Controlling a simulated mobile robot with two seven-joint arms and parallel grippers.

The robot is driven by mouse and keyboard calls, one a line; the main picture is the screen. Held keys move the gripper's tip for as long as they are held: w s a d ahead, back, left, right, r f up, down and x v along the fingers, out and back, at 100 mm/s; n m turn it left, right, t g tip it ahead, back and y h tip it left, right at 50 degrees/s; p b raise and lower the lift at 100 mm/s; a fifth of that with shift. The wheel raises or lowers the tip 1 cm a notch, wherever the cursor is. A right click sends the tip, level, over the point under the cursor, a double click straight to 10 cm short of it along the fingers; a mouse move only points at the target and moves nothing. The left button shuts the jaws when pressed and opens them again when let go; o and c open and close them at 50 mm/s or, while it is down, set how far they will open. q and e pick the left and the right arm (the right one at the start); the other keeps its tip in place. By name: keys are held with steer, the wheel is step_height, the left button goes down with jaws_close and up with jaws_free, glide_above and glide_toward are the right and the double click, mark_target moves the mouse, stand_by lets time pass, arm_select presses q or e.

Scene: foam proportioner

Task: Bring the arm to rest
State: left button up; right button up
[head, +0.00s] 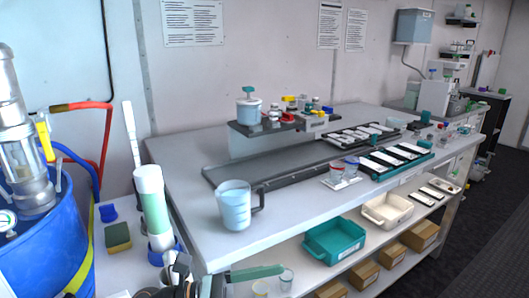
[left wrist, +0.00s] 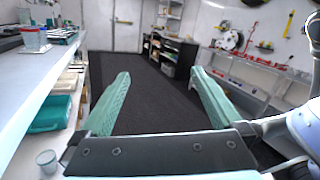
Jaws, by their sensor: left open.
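My left gripper (left wrist: 160,74) is open and empty in the left wrist view, with its two green ridged fingers spread wide and bare floor beyond them. In the head view one green finger of the left gripper (head: 257,273) shows at the bottom edge, pointing right, in front of the workbench's lower shelf. The rest of that gripper is mostly cut off by the picture's edge. My right gripper is in neither view.
The workbench (head: 190,205) holds a clear jug (head: 235,205) near its front edge and trays of cards behind. A teal bin (head: 335,240) and a cream bin (head: 387,210) stand on the lower shelf. A blue drum (head: 45,245) is at left. The dark floor (left wrist: 150,105) is open.

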arm_select(q)
steer(key=w+a+f+n+t+y+b, duration=0.1)
steer(key=a+f+n+t+y, duration=0.5)
steer(key=n, duration=1)
steer(key=w+a+f+n+t+y+b, duration=0.15)
steer(key=a+f+n+t+y, duration=0.25)
steer(key=f+n+t, duration=0.85)
steer(key=s+a+f+n+g+y+b, duration=0.1)
steer(key=s+a+f+n+g+y, duration=0.2)
steer(key=s+f+n+g, duration=0.45)
steer(key=s+a+f+n+g+y+b, duration=0.1)
steer(key=s+a+f+n+g+y, duration=0.2)
steer(key=s+f+n, duration=0.7)
step_height(320, 180, up, 13)
steer(key=a+n+g+p, duration=0.1)
steer(key=a+p, duration=0.1)
steer(key=p, duration=1.4)
steer(key=shift+n+y, duration=0.3)
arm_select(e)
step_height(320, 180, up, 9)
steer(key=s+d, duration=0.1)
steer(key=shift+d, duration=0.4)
arm_select(q)
steer(key=shift+w+f+g, duration=0.1)
steer(key=shift+g, duration=0.2)
